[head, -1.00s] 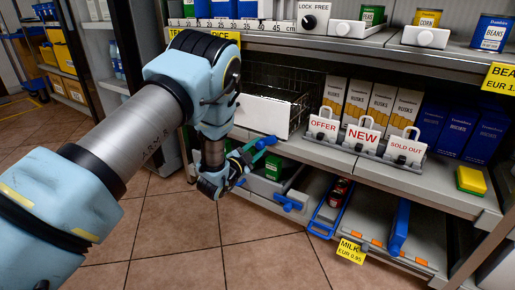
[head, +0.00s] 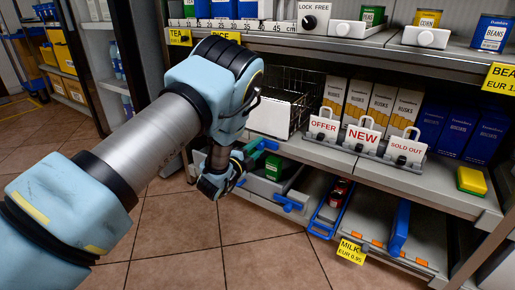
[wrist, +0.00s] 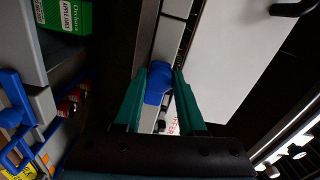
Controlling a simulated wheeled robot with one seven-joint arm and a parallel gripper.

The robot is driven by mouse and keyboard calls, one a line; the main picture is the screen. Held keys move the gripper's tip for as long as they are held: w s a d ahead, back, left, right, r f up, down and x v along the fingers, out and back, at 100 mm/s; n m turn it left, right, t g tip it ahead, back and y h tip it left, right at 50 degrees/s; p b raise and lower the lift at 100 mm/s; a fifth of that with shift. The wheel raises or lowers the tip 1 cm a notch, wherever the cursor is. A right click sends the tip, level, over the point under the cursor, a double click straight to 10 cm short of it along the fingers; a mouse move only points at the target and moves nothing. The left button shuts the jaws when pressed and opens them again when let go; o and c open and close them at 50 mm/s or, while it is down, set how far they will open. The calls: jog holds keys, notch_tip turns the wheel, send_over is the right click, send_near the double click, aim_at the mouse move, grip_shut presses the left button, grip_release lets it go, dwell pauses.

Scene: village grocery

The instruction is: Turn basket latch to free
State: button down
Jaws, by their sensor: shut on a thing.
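A wire basket (head: 306,92) with a white front panel stands on the middle shelf, just beyond my gripper. My gripper (head: 259,149) is at the shelf edge below the basket's front. In the wrist view, its green fingers (wrist: 160,92) are shut on a blue knob (wrist: 157,84) beside a large white panel (wrist: 238,65). The knob's blue end (head: 271,144) also shows in the head view; the fingers hide part of it. A white plate marked LOCK FREE (head: 313,8) with a black dial (head: 309,21) sits on the upper shelf edge.
Signs OFFER, NEW and SOLD OUT (head: 405,150) stand along the shelf edge to the right. Below are a green box (head: 275,167), a blue-edged tray (head: 326,222) and a blue upright divider (head: 399,228). The tiled floor (head: 180,240) in front is clear.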

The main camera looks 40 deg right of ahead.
dwell(0.3)
jog(key=c, duration=0.5)
grip_release()
jog(key=p+v, duration=0.2)
jog(key=v, duration=0.9)
jog(key=shift+p, duration=0.3)
